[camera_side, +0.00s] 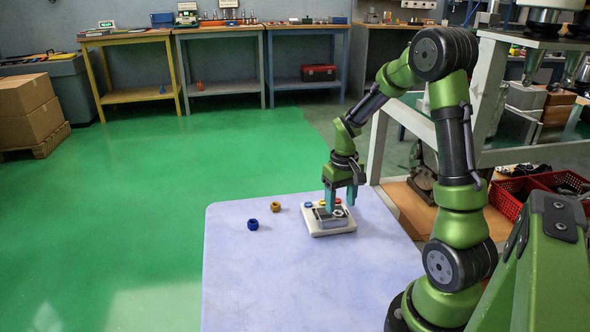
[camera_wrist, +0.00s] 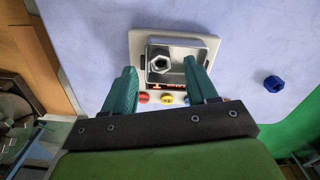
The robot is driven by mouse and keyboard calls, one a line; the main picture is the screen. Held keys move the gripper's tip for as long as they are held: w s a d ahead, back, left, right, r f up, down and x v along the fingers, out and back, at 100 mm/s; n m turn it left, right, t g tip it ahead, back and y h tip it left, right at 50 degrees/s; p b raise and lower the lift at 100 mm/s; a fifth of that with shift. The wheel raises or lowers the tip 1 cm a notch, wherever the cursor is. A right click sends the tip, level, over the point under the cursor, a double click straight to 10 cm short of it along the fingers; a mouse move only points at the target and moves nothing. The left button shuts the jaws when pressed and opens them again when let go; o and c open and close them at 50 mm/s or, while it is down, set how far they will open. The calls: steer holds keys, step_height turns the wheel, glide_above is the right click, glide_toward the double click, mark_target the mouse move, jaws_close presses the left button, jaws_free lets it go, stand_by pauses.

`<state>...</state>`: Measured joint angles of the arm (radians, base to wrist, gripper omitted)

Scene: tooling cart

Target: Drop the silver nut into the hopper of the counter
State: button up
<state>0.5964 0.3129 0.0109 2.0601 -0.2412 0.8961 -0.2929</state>
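The silver nut (camera_wrist: 160,64) shows inside the outline of the hopper (camera_wrist: 186,41) in the wrist view, toward its left side. It also shows in the side view (camera_side: 338,212). I cannot tell whether it rests on the hopper floor or is just above it. The counter (camera_wrist: 138,40) is a cream box with a metal hopper and a red-lit display; it stands on the table in the side view (camera_side: 331,231). My gripper (camera_wrist: 160,68) is open, its teal fingers apart on either side of the nut and not touching it. In the side view my gripper (camera_side: 342,207) is low over the counter.
A blue nut (camera_side: 253,224) and a gold nut (camera_side: 276,206) lie on the pale table (camera_side: 290,285), left of the counter. Red, yellow and blue buttons (camera_wrist: 167,98) line one edge of the counter. The table's front is clear. Red crates (camera_side: 510,197) stand right, off the table.

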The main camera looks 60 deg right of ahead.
step_height(320, 180, up, 17)
stand_by(0.6)
steer(key=shift+w, duration=0.1)
steer(key=s+a+n+t+y, duration=0.1)
steer(key=s+a+t, duration=0.2)
steer(key=a, duration=0.8)
steer(key=s+a+n+t+y, duration=0.1)
steer(key=s+a+t, duration=0.2)
steer(key=a, duration=0.9)
steer(key=shift+s+r+t, duration=0.15)
steer(key=shift+r+t, duration=0.15)
steer(key=shift+t, duration=0.3)
